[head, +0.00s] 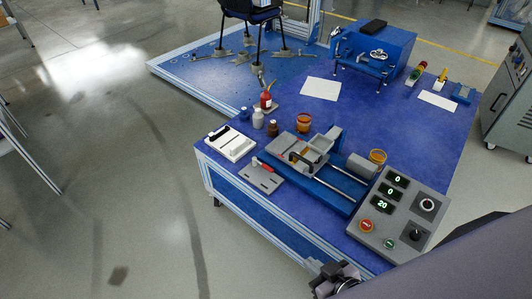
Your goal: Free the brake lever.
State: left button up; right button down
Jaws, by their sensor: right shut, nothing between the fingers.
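A short lever with a red grip (256,162) lies on a small grey plate (264,182) at the front left of the blue bench. It is the thing most like a brake lever here, but I cannot tell for sure. Beside it on the right is a blue slide rig (338,198) with a grey carriage and a dark curved handle (299,157). My right gripper (338,278) is at the bottom edge of the head view, in front of the bench, shut and apart from the lever. Its fingertips are small and partly cut off. My left gripper is out of view.
A grey control box (397,215) with green readouts and a red button stands at the bench's front right. A white device (231,143), several bottles, and orange-brown cups (303,123) stand around the rig. A blue machine (372,51) is at the back. Open floor lies left.

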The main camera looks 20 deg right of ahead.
aim_at(264, 165)
jog(key=i+j+z, duration=0.15)
jog(key=i, duration=0.25)
jog(key=i+j+z, duration=0.15)
jog(key=i+j, duration=0.25)
jog(key=i+l+z, duration=0.1)
jog(key=i, duration=0.45)
jog(key=l, duration=0.1)
